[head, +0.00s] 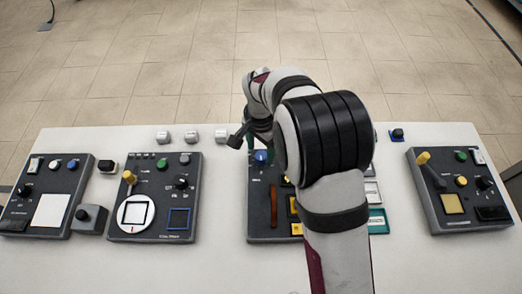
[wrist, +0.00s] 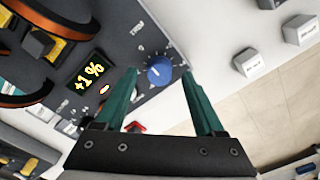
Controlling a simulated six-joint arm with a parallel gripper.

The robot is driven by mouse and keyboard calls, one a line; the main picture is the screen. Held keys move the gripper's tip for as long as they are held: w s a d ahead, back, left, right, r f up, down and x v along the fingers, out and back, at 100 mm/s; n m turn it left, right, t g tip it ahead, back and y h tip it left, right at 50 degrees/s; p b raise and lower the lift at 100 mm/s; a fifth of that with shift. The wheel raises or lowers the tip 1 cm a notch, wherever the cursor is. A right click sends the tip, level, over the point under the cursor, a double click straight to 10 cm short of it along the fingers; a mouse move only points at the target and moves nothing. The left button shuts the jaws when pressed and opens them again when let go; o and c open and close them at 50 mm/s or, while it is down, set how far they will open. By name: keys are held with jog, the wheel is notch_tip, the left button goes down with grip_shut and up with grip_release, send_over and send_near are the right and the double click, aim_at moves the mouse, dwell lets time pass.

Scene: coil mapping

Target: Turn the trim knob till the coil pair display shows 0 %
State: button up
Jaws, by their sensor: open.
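The trim knob (wrist: 159,71) is a blue round knob with a white pointer line, set on a dark panel (head: 261,208). In the head view the knob (head: 261,157) shows at the panel's far edge. My gripper (wrist: 163,84) is open, with one green finger on each side of the knob in the wrist view. The fingers appear apart from the knob; I cannot tell their height over it. In the head view my arm hides much of this panel's right side.
White blocks (wrist: 248,63) stand on the white table beyond the panel. Orange curved bars (wrist: 47,20) rise from the panel near the display. Other dark panels stand at left (head: 153,207) and right (head: 459,190). The table's front middle is bare.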

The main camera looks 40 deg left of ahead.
jog(key=shift+f, duration=0.85)
grip_shut()
